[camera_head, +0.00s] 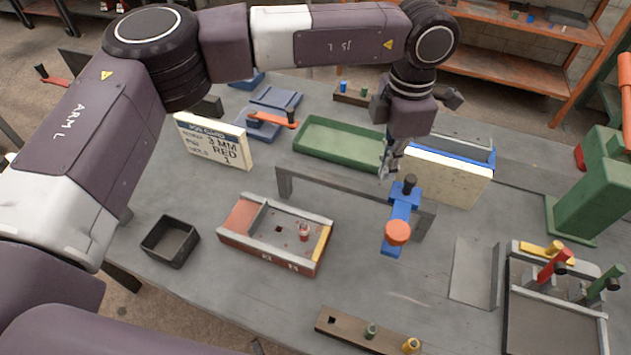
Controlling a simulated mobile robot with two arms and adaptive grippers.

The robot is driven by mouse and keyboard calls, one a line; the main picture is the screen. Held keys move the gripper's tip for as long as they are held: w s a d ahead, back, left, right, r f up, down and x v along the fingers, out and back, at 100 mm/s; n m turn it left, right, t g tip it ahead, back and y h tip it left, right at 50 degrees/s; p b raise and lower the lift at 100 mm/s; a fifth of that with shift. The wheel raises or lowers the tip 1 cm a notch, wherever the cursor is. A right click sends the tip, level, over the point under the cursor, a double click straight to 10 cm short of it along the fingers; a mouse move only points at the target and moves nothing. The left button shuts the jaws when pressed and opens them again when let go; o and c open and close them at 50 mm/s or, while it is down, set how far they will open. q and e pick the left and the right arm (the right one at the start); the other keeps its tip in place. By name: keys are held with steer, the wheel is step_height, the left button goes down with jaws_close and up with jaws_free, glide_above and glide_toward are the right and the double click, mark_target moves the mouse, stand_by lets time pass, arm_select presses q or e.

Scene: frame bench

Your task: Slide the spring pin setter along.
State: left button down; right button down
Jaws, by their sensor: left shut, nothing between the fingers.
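The spring pin setter (398,212) appears to be the blue piece with a round orange knob at its front and a dark upright grip. It sits across a grey raised rail (330,190). My left gripper (384,174) points down just behind and to the left of the dark grip. Its fingers are closed with nothing between them. I cannot tell whether the fingertips touch the setter or the rail. My right gripper is not in view.
A red-sided tray (262,254) stands in front of the rail, with a small dark bin (170,236) to its left. A green tray (338,138) and a lettered card (214,143) are behind. A rack with coloured handles (556,268) is at right.

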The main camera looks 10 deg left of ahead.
arm_select(q)
step_height(320, 180, up, 7)
steer(key=p, duration=0.3)
stand_by(0.5)
stand_by(0.4)
